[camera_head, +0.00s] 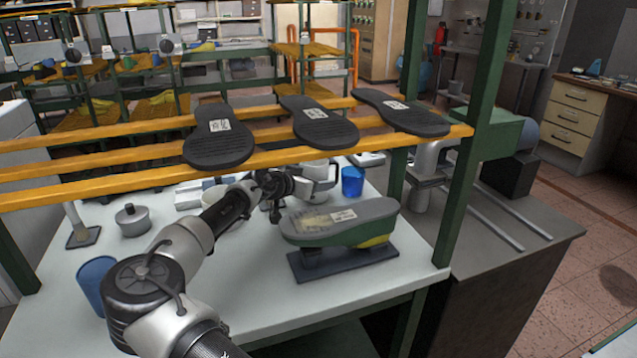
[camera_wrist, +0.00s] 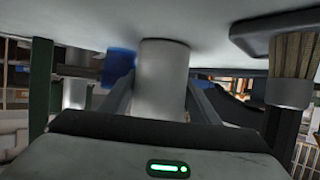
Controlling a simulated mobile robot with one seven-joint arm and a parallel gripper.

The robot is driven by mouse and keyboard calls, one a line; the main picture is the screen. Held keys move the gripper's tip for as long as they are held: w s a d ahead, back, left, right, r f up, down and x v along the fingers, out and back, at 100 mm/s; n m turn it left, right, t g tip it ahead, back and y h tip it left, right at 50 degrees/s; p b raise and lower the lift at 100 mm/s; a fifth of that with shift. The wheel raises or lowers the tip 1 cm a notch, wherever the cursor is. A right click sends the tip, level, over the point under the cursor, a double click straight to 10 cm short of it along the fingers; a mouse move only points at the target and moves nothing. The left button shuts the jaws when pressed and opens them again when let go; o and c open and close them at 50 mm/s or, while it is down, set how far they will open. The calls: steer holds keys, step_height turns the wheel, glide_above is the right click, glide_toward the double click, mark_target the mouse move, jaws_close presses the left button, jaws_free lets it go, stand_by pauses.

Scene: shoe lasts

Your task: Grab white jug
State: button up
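The white jug (camera_head: 320,174) stands on the white table beyond the yellow rails, partly hidden by my arm and a rail. In the wrist view, which is upside down, the pale, round body of the jug (camera_wrist: 162,78) is in the middle. My gripper (camera_wrist: 160,88) has one finger on each side of it, with the jug between them. Narrow gaps seem to remain, and I see no firm contact. In the head view my gripper (camera_head: 280,192) is at the left side of the jug, and its fingertips are hard to make out.
A blue cup (camera_head: 352,181) stands just right of the jug. A grey shoe last on a dark stand (camera_head: 342,258) is in front. Yellow rails (camera_head: 100,186) with black soles (camera_head: 218,138) cross above the table. A lidded pot (camera_head: 132,219) and another blue cup (camera_head: 96,280) stand left.

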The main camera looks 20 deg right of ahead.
steer(key=c, duration=0.7)
steer(key=shift+r, duration=0.1)
